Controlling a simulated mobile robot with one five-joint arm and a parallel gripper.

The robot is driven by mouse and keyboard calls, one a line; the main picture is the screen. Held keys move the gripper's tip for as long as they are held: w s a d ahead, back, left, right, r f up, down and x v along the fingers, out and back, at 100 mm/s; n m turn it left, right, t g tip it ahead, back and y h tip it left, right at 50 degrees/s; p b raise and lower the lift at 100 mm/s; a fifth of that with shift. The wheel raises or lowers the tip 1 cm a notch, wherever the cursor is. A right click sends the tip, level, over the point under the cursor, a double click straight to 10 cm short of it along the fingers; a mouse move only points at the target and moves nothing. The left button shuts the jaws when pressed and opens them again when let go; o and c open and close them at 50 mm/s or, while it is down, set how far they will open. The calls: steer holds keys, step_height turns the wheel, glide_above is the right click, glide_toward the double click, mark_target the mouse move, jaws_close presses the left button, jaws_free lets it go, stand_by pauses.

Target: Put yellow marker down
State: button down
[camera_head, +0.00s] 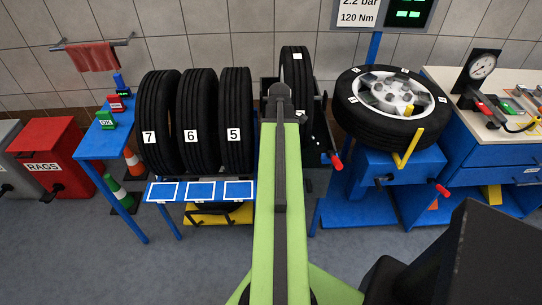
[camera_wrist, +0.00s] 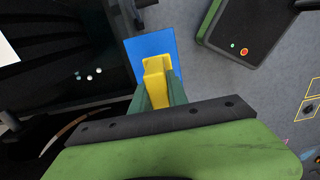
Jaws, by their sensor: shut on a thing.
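In the wrist view, my gripper (camera_wrist: 158,98) is shut on the yellow marker (camera_wrist: 156,68), a small yellow block between the two dark green fingers. A flat blue surface (camera_wrist: 146,48) shows behind and around it; I cannot tell whether the marker touches it. In the head view, my green arm reaches away up the middle of the picture, and the gripper and held marker cannot be made out. Blue, red and green markers, the green one (camera_head: 106,120) reading OK, stand on a small blue table (camera_head: 98,146) at left.
Tyres numbered 7 (camera_head: 158,110), 6 and 5 stand in a row left of my arm, behind blue plates (camera_head: 200,191). A wheel (camera_head: 385,130) lies on a blue stand at right. A bench (camera_head: 510,150) with a gauge is farther right. Grey floor is open at front left.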

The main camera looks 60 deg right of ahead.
steer(key=shift+w+d+f, duration=0.35)
steer(key=shift+w+d, duration=0.05)
steer(key=shift+d, duration=0.05)
step_height(320, 180, down, 4)
steer(key=b, duration=0.4)
steer(key=shift+s+f, duration=0.1)
steer(key=shift+a, duration=0.1)
steer(key=shift+f+b, duration=0.1)
steer(key=shift+b, duration=0.2)
steer(key=c, duration=1.3)
jaws_free()
steer(key=shift+r, duration=0.2)
step_height(320, 180, up, 12)
steer(key=p, duration=1.2)
steer(key=shift+r+p, duration=0.2)
steer(key=shift+p, duration=0.2)
steer(key=shift+f, duration=0.1)
